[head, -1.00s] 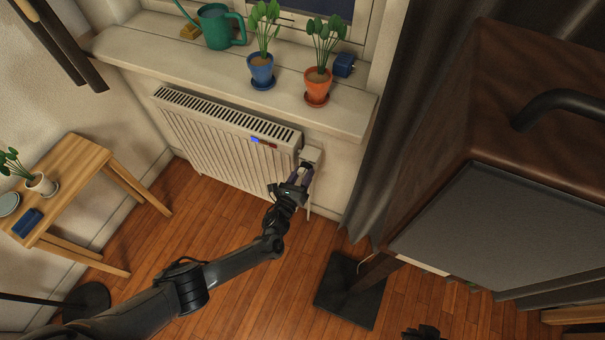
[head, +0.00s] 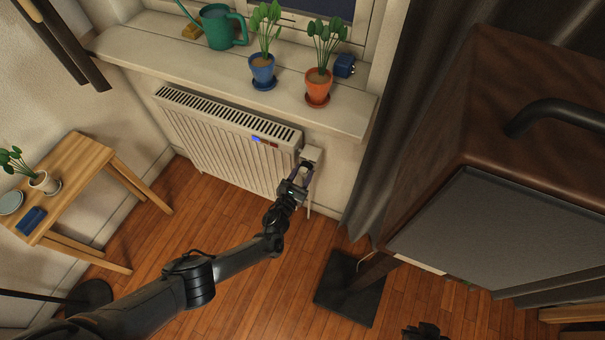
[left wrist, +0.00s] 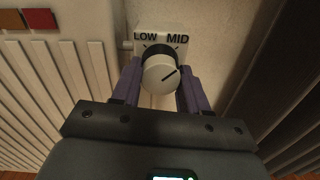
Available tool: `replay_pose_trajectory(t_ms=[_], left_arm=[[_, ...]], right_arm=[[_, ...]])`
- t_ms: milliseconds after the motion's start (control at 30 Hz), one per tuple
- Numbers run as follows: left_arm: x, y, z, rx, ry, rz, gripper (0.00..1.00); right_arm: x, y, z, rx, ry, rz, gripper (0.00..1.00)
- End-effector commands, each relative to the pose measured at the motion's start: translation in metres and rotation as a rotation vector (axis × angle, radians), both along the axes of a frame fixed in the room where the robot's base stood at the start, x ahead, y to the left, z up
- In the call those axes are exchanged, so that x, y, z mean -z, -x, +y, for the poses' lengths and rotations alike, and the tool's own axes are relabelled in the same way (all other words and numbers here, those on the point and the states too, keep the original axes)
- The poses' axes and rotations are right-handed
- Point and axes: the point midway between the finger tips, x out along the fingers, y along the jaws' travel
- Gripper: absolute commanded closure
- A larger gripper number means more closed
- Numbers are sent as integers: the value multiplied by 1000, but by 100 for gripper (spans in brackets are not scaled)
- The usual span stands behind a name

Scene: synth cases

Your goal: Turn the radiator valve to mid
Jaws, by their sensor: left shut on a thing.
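The radiator valve is a white knob (left wrist: 160,73) on a white housing with LOW and MID printed above it. The knob's dark pointer line slants up to the right, below the MID label (left wrist: 178,39). In the head view the valve (head: 311,154) sits at the radiator's right end. My left gripper (head: 305,168) is at the valve. Its purple fingers stand on either side of the knob in the left wrist view (left wrist: 160,82), shut on it. A dark part at the bottom edge of the head view looks like my right gripper (head: 424,332); its fingers cannot be made out.
The white radiator (head: 215,140) has a strip with a lit blue square (head: 255,139) and darker red ones. Above it, the windowsill (head: 150,50) bears potted plants and a green watering can (head: 219,27). A large brown cabinet (head: 510,100) stands right.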

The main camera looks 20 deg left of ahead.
Motion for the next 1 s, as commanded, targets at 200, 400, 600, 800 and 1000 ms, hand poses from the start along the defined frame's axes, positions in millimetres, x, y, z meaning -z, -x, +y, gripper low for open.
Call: replay_pose_trajectory(t_ms=[200,400,600,800,1000], left_arm=[[4,1,1,0,-2,10,87],[3,1,1,-1,-2,7,33],[2,1,0,0,1,4,32],[0,5,1,1,1,3,32],[-2,29,3,0,0,6,32]], right_arm=[[0,0,1,3,-4,1,100],[0,0,1,3,-4,1,100],[0,0,1,2,-4,1,100],[-3,0,-1,-1,3,1,100],[-20,0,-2,-4,7,1,100]])
